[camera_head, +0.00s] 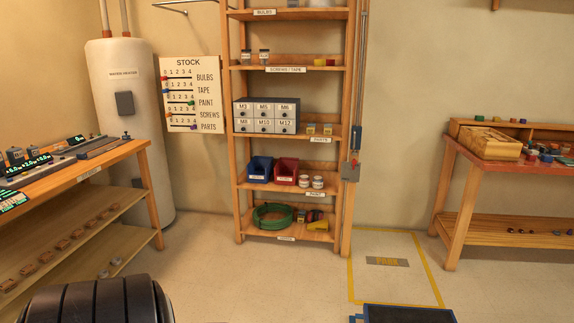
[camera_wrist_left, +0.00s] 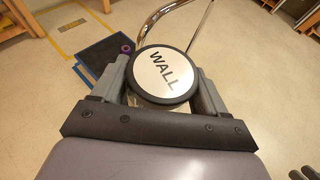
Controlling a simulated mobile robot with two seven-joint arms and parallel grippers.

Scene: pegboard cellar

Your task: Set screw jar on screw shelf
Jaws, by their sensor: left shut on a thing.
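My left gripper (camera_wrist_left: 163,80) is shut on a round jar (camera_wrist_left: 165,74) in the left wrist view. The jar's pale lid has a black rim and reads WALL; the lid hides most of its body. The screw shelf (camera_head: 285,69), labelled SCREWS / TAPE, is the second board from the top of the wooden rack in the head view. Two small jars (camera_head: 246,57) (camera_head: 264,57) stand at its left end. Red and yellow items (camera_head: 325,62) sit at its right end. The held jar and my right gripper do not show in the head view.
A dark blue-edged platform (camera_head: 408,314) stands low at the bottom right, near the yellow PARK outline (camera_head: 387,262). A workbench (camera_head: 75,172) is at left and a red-topped table (camera_head: 510,155) at right. The floor before the rack is clear.

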